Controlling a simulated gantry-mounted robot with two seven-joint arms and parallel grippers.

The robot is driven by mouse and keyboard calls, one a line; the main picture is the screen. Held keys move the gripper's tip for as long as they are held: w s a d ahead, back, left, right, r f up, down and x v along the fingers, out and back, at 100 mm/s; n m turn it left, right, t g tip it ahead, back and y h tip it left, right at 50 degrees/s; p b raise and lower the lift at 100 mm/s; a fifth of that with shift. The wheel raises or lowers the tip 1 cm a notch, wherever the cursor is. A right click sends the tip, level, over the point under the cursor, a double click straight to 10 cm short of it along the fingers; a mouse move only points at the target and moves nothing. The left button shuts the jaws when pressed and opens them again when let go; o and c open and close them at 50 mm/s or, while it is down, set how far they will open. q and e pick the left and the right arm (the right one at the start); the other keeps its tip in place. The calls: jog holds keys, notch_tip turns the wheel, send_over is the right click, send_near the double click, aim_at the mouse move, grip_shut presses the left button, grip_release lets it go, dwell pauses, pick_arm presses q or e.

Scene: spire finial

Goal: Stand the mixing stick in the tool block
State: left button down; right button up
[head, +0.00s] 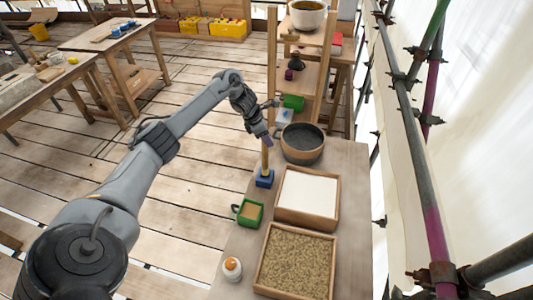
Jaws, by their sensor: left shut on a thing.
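The mixing stick (265,158) is a thin wooden rod held upright, its top end at my left gripper (268,138). My left gripper is shut on the stick. A small blue block (264,179), which looks like the tool block, stands on the table's left edge directly below the stick. The stick's lower end meets the top of the block in this view. I cannot tell how deep it sits in it. My right gripper is not in view.
On the table (350,205) are a dark round pot (303,155), a tray with a white surface (308,194), a tray of brown grains (296,262), a green container (249,212) and a white bottle with an orange top (232,268). Shelving (300,75) stands behind.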

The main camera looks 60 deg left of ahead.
aim_at(265, 153)
pick_arm(q)
notch_tip(265, 153, down, 5)
jog(key=shift+f, duration=0.1)
dwell(0.4)
jog(key=shift+f, duration=0.1)
jog(key=c, duration=0.7)
grip_release()
jog(key=shift+c, duration=0.2)
